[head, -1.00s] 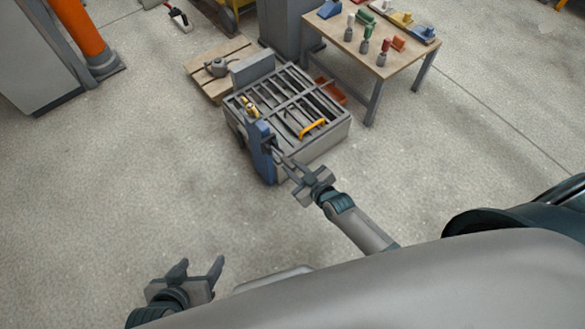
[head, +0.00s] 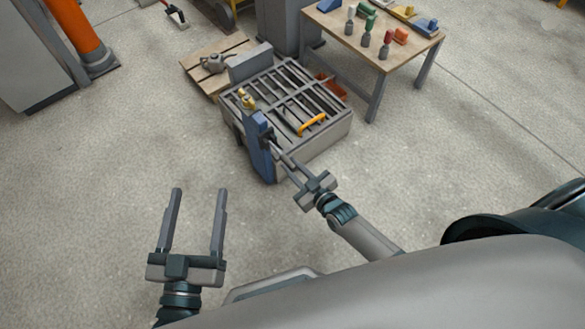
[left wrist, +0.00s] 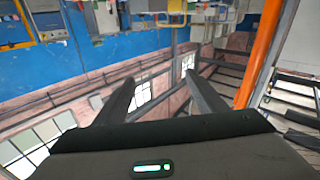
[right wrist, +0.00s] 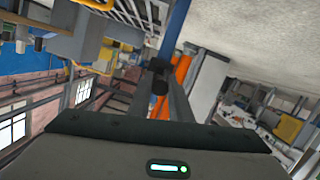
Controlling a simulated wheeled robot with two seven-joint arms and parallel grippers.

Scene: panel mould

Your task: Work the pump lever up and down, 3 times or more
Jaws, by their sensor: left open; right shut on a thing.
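The blue pump (head: 262,158) stands upright at the near left corner of the grey panel mould (head: 318,150). My right gripper (head: 279,160) reaches it from the lower right and is shut on the dark pump lever at its right side. In the right wrist view the dark lever end (right wrist: 159,76) sits between the fingers, and the blue pump body (right wrist: 176,28) is beyond it. The fingers hide much of the lever in the head view, so its exact angle is unclear. My left gripper (head: 199,191) is open and empty over bare floor, left of the pump.
An orange handle (head: 312,124) and a brass-coloured fitting (head: 246,99) are on the mould. A wooden pallet (head: 197,78) with a grey can-like item lies behind it. A workbench (head: 345,47) with bottles and coloured blocks stands back right.

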